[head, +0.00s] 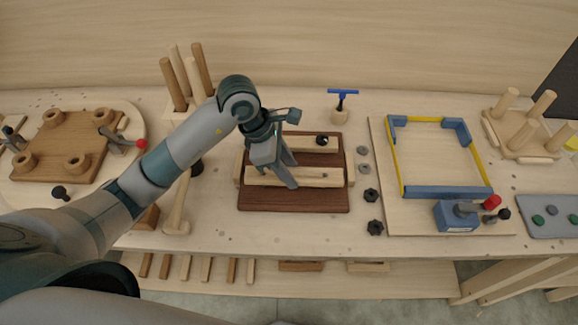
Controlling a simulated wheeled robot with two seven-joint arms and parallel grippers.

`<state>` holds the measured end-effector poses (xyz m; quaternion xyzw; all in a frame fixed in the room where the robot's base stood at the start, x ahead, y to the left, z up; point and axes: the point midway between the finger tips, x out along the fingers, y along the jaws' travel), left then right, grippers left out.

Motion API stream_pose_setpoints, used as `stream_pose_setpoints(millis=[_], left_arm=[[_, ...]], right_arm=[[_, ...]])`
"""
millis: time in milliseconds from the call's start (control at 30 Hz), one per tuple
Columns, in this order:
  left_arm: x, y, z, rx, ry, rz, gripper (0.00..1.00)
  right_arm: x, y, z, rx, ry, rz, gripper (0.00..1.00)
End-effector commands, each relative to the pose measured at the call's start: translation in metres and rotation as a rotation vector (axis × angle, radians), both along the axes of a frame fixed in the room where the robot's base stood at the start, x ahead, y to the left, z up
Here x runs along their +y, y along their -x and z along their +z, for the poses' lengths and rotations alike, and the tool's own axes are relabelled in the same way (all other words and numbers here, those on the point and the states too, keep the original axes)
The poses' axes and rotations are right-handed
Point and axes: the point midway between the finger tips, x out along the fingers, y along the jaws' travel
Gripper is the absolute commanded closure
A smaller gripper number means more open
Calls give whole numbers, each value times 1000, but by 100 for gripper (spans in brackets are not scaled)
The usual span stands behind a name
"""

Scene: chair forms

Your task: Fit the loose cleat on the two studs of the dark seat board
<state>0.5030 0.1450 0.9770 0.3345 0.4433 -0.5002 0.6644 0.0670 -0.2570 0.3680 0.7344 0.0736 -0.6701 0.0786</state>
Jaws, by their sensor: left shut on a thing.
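The dark seat board (293,198) lies flat on the bench, in the middle of the head view. A pale wooden cleat (316,180) lies along its near half, and a small dark spot shows near its right end. My left gripper (275,172) is shut on this cleat, left of its middle. The gripper hides part of the cleat, and I cannot tell whether the cleat sits down on the studs or is a little above the board. A second pale cleat (302,143) lies along the far half with a black knob (322,140) on it. My right gripper is not in view.
Several grey washers and black knobs (371,195) lie just right of the board. A mallet (178,212) lies to its left. A pale panel (430,222) with a yellow and blue frame is farther right. A holder with upright legs (168,80) stands behind.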

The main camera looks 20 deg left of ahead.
Motion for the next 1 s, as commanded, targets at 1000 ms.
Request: stream_pose_setpoints(millis=[1000], left_arm=[[0,0,-30,0,0,0,90]], right_arm=[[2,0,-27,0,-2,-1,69]])
